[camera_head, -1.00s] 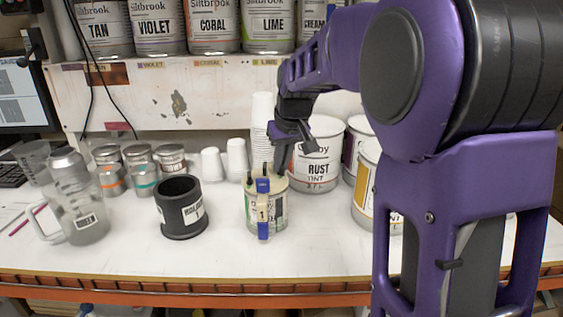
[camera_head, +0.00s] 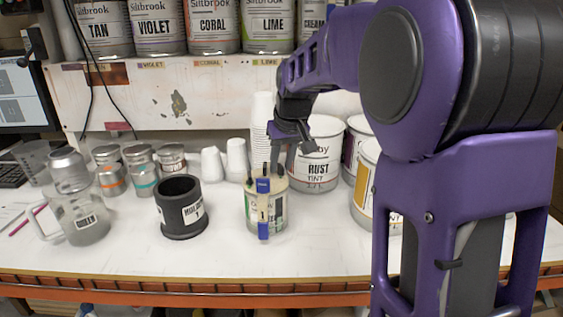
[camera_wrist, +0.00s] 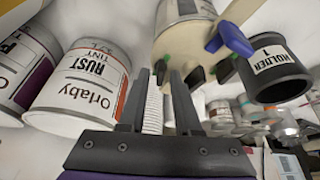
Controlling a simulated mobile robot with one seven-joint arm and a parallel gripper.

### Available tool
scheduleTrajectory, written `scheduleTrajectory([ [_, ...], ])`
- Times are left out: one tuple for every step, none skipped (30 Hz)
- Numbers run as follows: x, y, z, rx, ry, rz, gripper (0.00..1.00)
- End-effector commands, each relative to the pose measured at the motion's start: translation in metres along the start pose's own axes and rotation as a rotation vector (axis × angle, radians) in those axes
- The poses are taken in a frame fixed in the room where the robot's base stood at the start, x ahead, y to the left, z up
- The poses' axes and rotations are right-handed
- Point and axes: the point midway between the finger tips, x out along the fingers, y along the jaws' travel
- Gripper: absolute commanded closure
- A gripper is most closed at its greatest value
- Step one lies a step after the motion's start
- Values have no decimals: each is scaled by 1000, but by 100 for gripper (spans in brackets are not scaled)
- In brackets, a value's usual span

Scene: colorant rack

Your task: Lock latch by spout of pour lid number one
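Pour lid number one is a beige lid (camera_head: 273,185) on a pale can (camera_head: 280,213), upright on the bench. A blue piece (camera_head: 263,187) and a beige strip marked 1 are at its near side. The wrist view shows the lid (camera_wrist: 193,50) tilted, with its blue piece (camera_wrist: 235,38) and dark latches with green ends (camera_wrist: 159,69) (camera_wrist: 209,74). My gripper (camera_wrist: 158,72) has its fingers apart, with one green-ended latch showing in line with the gap between the tips. I cannot tell whether they touch it. In the head view my gripper (camera_head: 277,158) is at the lid's back right edge.
A black holder (camera_head: 181,222) stands left of the can. The Rust can (camera_head: 317,160) stands close behind right, with more cans at right. White cups (camera_head: 237,160), small tins and a clear jug (camera_head: 84,222) are at left. The front bench is clear.

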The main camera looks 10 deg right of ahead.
Motion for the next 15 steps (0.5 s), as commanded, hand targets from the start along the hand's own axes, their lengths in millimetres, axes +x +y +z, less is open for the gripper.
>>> scheduleTrajectory([
  [0, 0, 0, 0, 0, 0, 59],
  [0, 0, 0, 0, 0, 0, 59],
  [0, 0, 0, 0, 0, 0, 59],
  [0, 0, 0, 0, 0, 0, 59],
  [0, 0, 0, 0, 0, 0, 59],
  [0, 0, 0, 0, 0, 0, 59],
  [0, 0, 0, 0, 0, -1, 59],
  [0, 0, 0, 0, 0, -1, 59],
  [0, 0, 0, 0, 0, -1, 59],
  [-1, 0, 0, 0, 0, 0, 59],
  [-2, 0, 0, 0, 0, 0, 59],
  [-5, 0, 0, 0, 1, 0, 59],
  [-8, 0, -1, 0, 1, 0, 59],
  [-12, 0, -1, 0, 2, 0, 59],
  [-18, 0, -1, 0, 3, 0, 59],
])
